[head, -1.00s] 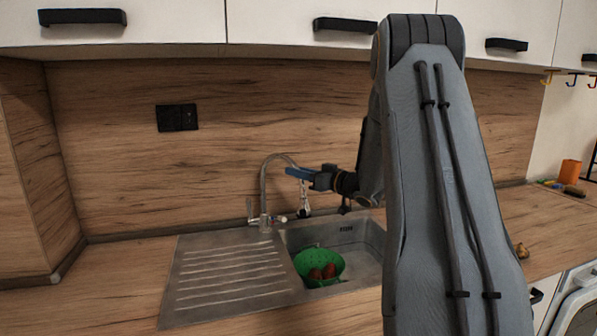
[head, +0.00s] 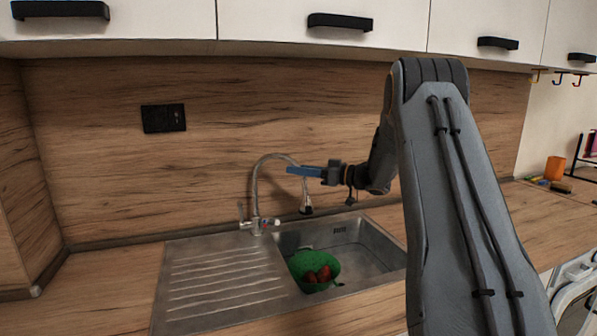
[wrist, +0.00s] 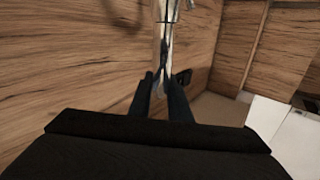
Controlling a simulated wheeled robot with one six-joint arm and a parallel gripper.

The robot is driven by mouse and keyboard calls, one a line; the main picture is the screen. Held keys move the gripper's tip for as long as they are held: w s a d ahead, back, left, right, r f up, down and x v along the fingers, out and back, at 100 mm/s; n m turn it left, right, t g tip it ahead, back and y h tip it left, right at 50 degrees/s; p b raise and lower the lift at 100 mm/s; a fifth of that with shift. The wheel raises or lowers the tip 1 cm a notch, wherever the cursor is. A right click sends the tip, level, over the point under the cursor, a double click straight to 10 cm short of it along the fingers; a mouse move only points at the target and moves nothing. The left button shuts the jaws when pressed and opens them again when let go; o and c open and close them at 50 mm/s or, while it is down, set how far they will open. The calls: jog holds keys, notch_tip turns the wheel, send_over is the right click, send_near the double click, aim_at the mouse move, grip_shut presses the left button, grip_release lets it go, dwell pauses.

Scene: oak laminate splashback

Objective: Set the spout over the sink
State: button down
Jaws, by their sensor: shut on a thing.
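The tap is a metal gooseneck; its spout (head: 268,160) arcs up from the base (head: 257,226) behind the sink and bends right. Its dark nozzle (head: 306,210) hangs down and appears above the back rim of the steel sink basin (head: 375,245). My gripper (head: 291,171), with blue fingers, comes in from the right and is shut on the downward part of the spout. In the wrist view the pale metal spout (wrist: 163,28) runs down to between my dark fingers (wrist: 164,78); the exact contact is partly hidden.
A green colander (head: 300,262) with red fruit or vegetables stands in the basin. The ribbed drainboard (head: 215,275) left of it is clear. The wooden splashback (head: 220,120) is close behind the tap, with white cabinets (head: 120,30) overhead. An orange block-like item (head: 555,169) is far right.

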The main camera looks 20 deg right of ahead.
jog(key=c, duration=1.7)
grip_release()
jog(key=shift+a, duration=0.1)
jog(key=shift+o, duration=0.2)
jog(key=shift+s, duration=0.1)
jog(key=shift+s+d, duration=0.2)
jog(key=shift+d, duration=0.2)
jog(key=b+v, duration=0.2)
jog(key=v, duration=0.5)
jog(key=shift+r, duration=0.1)
